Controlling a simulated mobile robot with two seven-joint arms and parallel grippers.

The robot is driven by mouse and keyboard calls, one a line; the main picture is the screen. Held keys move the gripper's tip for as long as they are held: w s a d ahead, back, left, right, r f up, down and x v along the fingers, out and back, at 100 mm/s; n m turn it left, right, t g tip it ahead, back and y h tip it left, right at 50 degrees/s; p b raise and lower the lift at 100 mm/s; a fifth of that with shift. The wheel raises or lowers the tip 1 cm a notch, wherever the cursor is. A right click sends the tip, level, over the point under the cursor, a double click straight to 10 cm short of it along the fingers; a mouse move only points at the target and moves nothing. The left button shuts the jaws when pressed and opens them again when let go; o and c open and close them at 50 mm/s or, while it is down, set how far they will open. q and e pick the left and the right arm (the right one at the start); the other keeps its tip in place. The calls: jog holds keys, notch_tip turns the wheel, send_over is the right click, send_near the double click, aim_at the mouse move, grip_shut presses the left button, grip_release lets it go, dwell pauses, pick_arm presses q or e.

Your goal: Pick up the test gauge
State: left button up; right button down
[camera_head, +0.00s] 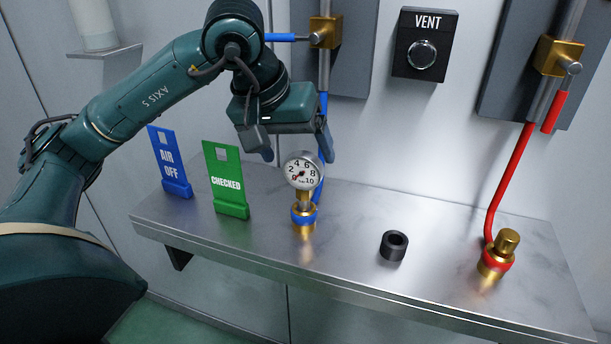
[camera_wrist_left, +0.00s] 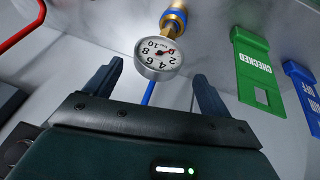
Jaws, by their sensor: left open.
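The test gauge (camera_head: 303,171) has a round white dial and a brass base with a blue band. It stands upright on the metal shelf (camera_head: 350,215). My left gripper (camera_head: 297,154) is open and empty, just above and behind the dial, with its fingers pointing down. In the left wrist view the gauge (camera_wrist_left: 160,53) appears upside down, its dial in line with the gap between the two fingers (camera_wrist_left: 157,72). I cannot tell whether the dial is within the fingers' reach. My right gripper is not in view.
A green CHECKED tag (camera_head: 226,180) and a blue AIR OFF tag (camera_head: 169,163) stand left of the gauge. A black ring (camera_head: 394,246) and a brass fitting with a red band and red hose (camera_head: 498,255) are to the right. A VENT button box (camera_head: 424,45) is on the wall.

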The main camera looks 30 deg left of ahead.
aim_at(307, 175)
pick_arm(q)
jog(key=x, duration=0.4)
jog(key=p+x, duration=0.1)
jog(key=x, duration=0.1)
jog(key=shift+s+d+f, duration=0.2)
jog(key=shift+d+f, duration=0.05)
jog(key=shift+d, duration=0.05)
jog(key=shift+c, duration=0.2)
jog(key=c, duration=1.1)
jog(key=shift+r, duration=0.1)
